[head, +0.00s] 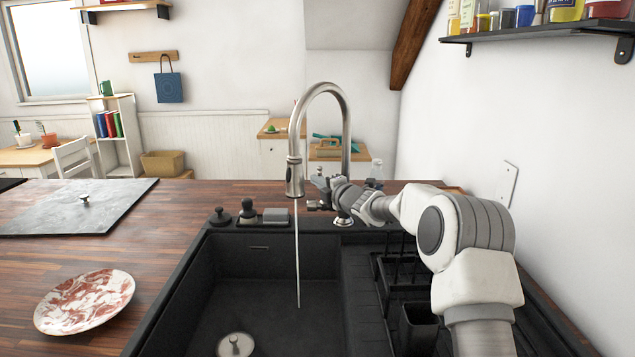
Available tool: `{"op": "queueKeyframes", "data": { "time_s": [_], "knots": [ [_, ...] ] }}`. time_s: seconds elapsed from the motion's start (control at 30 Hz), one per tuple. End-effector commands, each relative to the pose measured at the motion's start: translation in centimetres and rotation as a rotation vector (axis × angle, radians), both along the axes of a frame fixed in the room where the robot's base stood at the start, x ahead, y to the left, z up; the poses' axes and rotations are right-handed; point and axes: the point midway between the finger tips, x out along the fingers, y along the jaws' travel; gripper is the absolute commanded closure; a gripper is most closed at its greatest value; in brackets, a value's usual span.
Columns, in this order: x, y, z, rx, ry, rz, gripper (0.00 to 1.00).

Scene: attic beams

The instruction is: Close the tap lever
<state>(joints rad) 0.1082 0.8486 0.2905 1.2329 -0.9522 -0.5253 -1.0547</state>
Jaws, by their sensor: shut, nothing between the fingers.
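The steel gooseneck tap (346,125) stands behind the black sink, its spout arching forward and left. A thin stream of water (298,250) runs from the spout head (295,176) into the basin. My arm reaches in from the right, and my gripper (320,192) is shut at the lower part of the tap, close beside its body. The tap lever cannot be made out clearly; my gripper and wrist cover that area. I cannot tell whether the fingers touch the lever.
The black sink (215,265) has a drain (235,345) and a dark rack (400,268) at right. A stopper, brush and sponge (276,215) sit on its back rim. A marbled plate (85,302) and grey slab (75,210) lie on the counter at left. The white wall is close at right.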

Motion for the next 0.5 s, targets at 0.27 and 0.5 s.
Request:
{"op": "queueKeyframes", "data": {
  "time_s": [0.27,0.5],
  "knots": [
    [0.2,-1.8,-0.3,0.104,-0.001,-0.001,1.00],
    [0.2,-2.3,0.2,0.147,0.000,-0.003,1.00]
  ]
}}
